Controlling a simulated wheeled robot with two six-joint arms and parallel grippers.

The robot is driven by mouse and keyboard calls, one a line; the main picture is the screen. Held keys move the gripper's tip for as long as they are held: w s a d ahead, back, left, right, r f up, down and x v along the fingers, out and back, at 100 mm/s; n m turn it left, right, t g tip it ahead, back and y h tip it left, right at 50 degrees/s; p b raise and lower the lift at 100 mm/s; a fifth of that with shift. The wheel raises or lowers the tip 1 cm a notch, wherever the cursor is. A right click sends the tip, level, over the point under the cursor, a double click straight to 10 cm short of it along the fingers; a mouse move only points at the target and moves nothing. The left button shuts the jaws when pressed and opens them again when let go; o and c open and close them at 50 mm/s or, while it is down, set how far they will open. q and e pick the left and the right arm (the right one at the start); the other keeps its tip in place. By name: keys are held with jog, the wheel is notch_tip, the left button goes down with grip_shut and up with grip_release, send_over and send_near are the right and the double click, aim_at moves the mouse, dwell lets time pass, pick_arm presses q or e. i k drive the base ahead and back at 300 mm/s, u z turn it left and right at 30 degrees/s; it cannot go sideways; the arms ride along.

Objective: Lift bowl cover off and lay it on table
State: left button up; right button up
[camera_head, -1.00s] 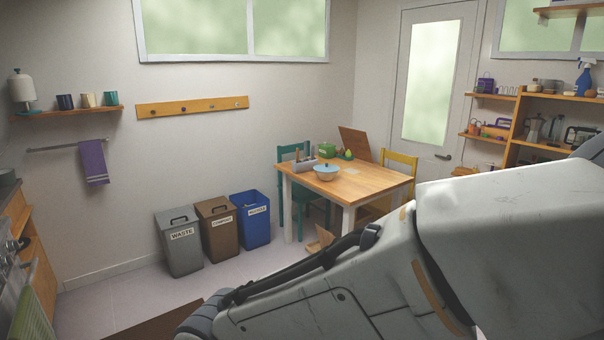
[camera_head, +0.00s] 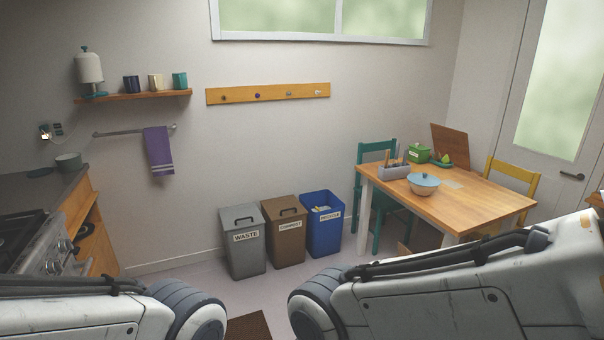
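A bowl (camera_head: 424,190) with a pale blue cover (camera_head: 423,180) on it stands on the wooden table (camera_head: 480,194) at the right of the head view. The cover has a small knob on top. The table is well ahead of me, beyond my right arm. Both of my arms show only as links along the bottom edge. Neither gripper is in the picture, and nothing of mine touches the bowl or cover.
On the table are a grey caddy (camera_head: 395,172), a green box (camera_head: 419,153) and an upright wooden board (camera_head: 450,146). A teal chair (camera_head: 376,152) and a yellow chair (camera_head: 513,175) stand by it. Waste bins (camera_head: 245,242) line the wall. A counter with a stove (camera_head: 30,240) is at left.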

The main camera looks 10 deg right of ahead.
aim_at(424, 179)
jog(key=z, duration=0.3)
jog(key=i, duration=2.15)
jog(key=z, duration=0.45)
jog(key=i, duration=1.9)
jog(key=z, duration=0.15)
